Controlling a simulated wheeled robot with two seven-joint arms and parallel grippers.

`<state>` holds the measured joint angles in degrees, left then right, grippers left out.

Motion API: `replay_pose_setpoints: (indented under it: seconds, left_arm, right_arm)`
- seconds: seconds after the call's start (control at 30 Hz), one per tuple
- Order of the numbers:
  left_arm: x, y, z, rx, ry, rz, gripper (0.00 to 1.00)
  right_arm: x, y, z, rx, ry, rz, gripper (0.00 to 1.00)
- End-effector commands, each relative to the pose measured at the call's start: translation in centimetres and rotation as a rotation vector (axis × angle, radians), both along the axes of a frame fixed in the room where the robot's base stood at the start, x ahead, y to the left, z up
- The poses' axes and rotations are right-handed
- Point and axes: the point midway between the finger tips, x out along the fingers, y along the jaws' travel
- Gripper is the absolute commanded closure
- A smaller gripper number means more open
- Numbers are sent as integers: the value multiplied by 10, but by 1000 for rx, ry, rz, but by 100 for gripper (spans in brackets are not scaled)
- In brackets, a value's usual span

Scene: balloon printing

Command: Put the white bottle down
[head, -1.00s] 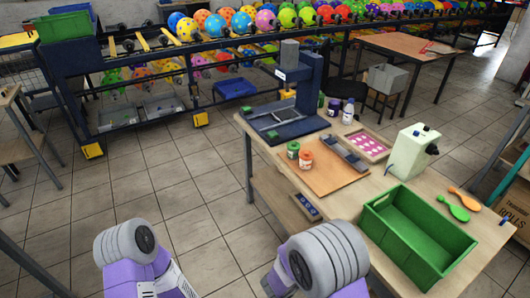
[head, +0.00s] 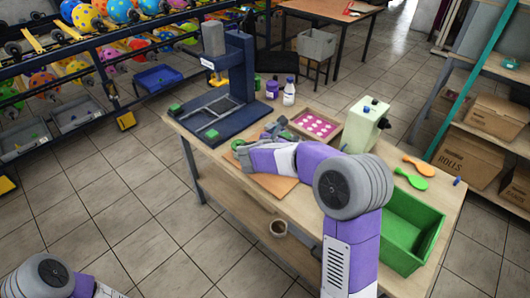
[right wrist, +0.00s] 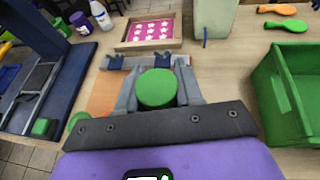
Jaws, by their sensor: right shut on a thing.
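The white bottle (head: 289,92) stands upright at the back of the wooden table, beside a purple bottle. It also shows at the top left of the right wrist view (right wrist: 101,14). My right gripper (head: 259,142) is over the orange board, in front of and apart from the white bottle. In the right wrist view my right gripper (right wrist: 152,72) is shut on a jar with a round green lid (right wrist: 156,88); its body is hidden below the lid. Only a link of my left arm shows at the lower left; its gripper is out of view.
The blue press (head: 225,85) stands left of the bottles. A pink-patterned tray (head: 315,125), a pale green machine (head: 362,127) and a green crate (head: 412,225) line the right side. Spoon-shaped orange (head: 418,165) and green (head: 410,179) pieces lie behind the crate.

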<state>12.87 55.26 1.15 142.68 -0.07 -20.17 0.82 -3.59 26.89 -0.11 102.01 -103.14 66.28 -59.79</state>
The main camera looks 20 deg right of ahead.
Motion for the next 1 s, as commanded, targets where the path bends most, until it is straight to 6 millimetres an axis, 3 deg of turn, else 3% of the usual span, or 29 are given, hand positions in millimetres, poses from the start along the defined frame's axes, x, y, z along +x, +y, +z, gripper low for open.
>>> replay_pose_setpoints:
  seconds: [0.07,0.17,0.8,1.0]
  left_arm:
    - [0,0,0,0,1,0,59]
    - [0,0,-3,0,1,0,59]
    - [0,0,-37,0,1,0,59]
    - [0,0,-36,0,1,0,59]
  right_arm:
    - [0,-11,10,0,-2,-8,100]
    - [0,-16,8,-1,3,-10,100]
    - [0,-15,-84,0,6,-9,100]
    - [0,-15,-86,-1,2,-9,100]
